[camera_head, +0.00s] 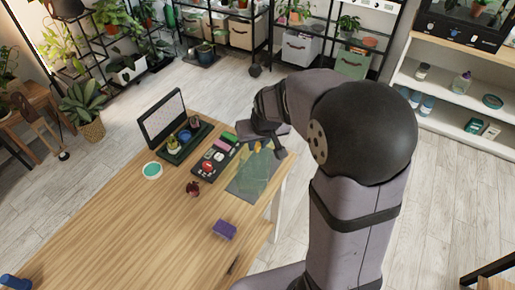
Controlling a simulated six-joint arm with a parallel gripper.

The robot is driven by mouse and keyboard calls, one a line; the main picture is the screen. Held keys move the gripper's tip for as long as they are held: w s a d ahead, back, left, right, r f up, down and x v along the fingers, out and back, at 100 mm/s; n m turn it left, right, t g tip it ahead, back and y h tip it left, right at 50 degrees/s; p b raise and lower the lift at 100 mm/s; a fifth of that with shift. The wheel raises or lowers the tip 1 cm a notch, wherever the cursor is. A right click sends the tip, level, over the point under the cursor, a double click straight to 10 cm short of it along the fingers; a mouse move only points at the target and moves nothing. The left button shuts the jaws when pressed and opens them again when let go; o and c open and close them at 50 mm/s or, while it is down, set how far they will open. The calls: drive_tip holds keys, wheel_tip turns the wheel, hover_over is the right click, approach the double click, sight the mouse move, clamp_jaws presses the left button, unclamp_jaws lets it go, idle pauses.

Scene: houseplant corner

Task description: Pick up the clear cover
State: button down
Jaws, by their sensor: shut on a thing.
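The clear cover (254,172) is a see-through, slightly greenish box shape over the dark grey mat (237,188) near the table's right edge. My gripper (262,147) is at the cover's far, upper end, with its jaws shut on it. Whether the cover touches the mat or is raised a little cannot be told from this view. A small orange-yellow spot shows between the fingers. My arm reaches in from the right and hides part of the table's far corner.
Left of the mat lies a black tray (206,169) with coloured items. Beyond it is a green planter tray (172,155) with small pots, before an upright board (161,117). A teal-topped round dish (152,170), dark red object (193,188) and purple block (224,230) stand apart. The table's left front is mostly clear.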

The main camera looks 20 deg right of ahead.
wheel_tip(320, 180, up, 8)
drive_tip(key=shift+f, duration=0.1)
wheel_tip(320, 180, up, 9)
drive_tip(key=p, duration=0.7)
drive_tip(key=shift+f, duration=0.2)
idle(0.4)
drive_tip(key=shift+w, duration=0.1)
